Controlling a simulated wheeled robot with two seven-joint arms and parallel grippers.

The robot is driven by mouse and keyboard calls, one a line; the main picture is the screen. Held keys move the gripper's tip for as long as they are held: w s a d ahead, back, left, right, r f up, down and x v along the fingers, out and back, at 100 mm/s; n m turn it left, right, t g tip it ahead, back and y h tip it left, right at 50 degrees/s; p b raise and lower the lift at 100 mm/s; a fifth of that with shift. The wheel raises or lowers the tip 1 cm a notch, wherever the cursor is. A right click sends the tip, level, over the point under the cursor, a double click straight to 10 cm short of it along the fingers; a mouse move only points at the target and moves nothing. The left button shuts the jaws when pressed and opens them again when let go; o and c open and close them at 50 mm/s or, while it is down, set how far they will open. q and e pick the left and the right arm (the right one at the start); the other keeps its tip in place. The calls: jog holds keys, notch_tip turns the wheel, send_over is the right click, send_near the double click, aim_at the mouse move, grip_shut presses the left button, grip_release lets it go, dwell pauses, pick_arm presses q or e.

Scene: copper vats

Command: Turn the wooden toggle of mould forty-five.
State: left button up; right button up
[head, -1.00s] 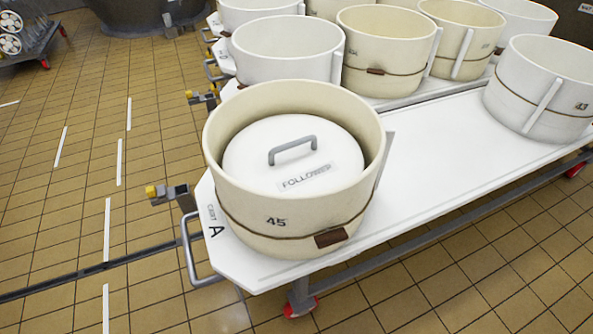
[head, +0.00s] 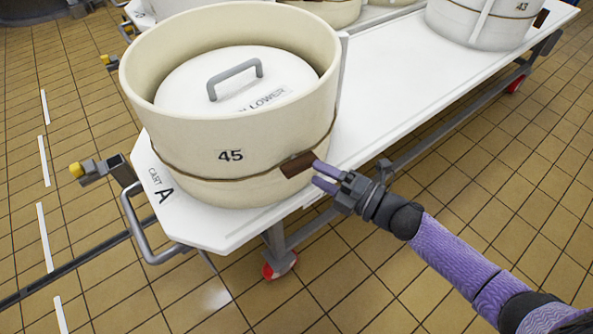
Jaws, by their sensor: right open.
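Mould forty-five (head: 228,120) is a cream round tub marked 45, standing at the near end of the white cart top. A thin brown band runs round its lower wall. The wooden toggle (head: 296,164) is a small dark brown block on that band, at the tub's right front. My right gripper (head: 319,176) comes in from the lower right, open, with its purple fingertips at the toggle's right end. I cannot tell whether they touch it. A white lid with a grey handle, the follower (head: 190,85), sits inside the tub. My left gripper is not in view.
Cart A (head: 400,85) has a clear white top to the right of the mould. Mould 43 (head: 480,22) stands farther back on it. A grey push handle (head: 135,225) and a yellow-tipped coupling (head: 85,170) stick out at the left. Tiled floor lies around.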

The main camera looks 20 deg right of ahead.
aim_at(307, 168)
jog(key=b+x, duration=0.1)
jog(key=x, duration=0.3)
jog(key=shift+w+a+f, duration=0.1)
jog(key=shift+w, duration=0.1)
jog(key=shift+c, duration=0.2)
grip_shut()
